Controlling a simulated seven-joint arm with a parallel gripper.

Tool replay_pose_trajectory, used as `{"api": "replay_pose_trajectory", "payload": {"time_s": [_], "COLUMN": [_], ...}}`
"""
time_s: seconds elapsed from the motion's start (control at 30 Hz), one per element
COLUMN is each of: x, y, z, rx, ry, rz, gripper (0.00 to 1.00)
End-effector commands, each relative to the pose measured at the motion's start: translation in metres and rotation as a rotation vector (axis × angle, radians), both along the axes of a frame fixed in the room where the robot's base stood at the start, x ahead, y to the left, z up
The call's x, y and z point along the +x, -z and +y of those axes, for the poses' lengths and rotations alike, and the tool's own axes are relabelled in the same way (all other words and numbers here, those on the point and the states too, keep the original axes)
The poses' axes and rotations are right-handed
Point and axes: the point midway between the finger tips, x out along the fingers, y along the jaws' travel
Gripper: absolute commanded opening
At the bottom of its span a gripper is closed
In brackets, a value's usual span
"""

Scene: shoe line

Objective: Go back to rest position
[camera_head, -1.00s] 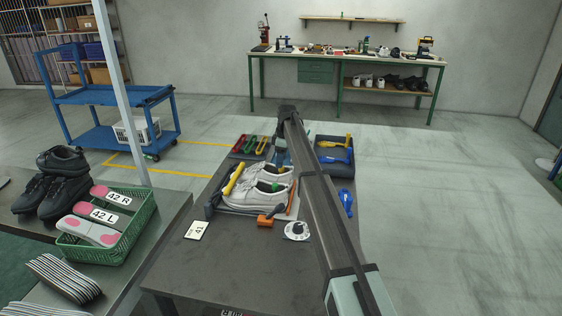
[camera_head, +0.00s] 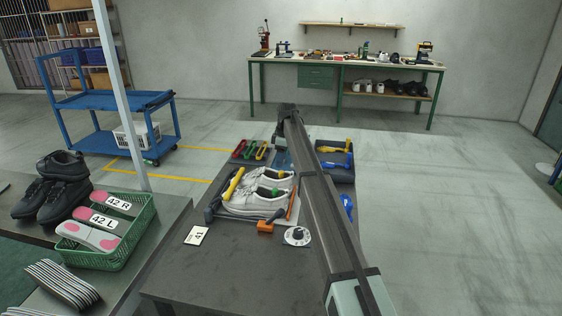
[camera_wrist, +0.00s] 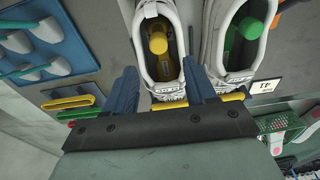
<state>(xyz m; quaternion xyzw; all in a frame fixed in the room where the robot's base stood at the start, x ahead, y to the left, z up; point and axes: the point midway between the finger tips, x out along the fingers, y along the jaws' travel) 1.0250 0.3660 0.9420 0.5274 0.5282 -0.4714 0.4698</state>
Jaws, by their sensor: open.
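My gripper (camera_wrist: 161,74) is open in the wrist view, its two blue fingers spread apart with nothing held between them. A white shoe with a yellow-knobbed insert (camera_wrist: 158,40) shows beyond the gap between the fingers. A second white shoe with a green insert (camera_wrist: 240,35) is to its right. In the head view the pair of white shoes (camera_head: 252,203) stands on the dark table (camera_head: 215,275). My arm reaches over the table to the right of the shoes. My gripper (camera_head: 282,160) is mostly hidden there behind my arm.
Red, yellow and green clamps (camera_head: 250,149) lie beyond the shoes.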

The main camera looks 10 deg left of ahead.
Motion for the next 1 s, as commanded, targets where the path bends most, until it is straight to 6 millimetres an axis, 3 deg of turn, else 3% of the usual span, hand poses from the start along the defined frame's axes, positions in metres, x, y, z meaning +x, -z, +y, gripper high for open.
{"api": "replay_pose_trajectory", "payload": {"time_s": [0.7,1.0], "x": [0.001,0.000], "y": [-0.047,-0.052], "z": [0.000,0.000], "rx": [0.001,0.000], "ry": [0.000,0.000], "rz": [-0.001,-0.001], "gripper": [0.56,0.56]}}
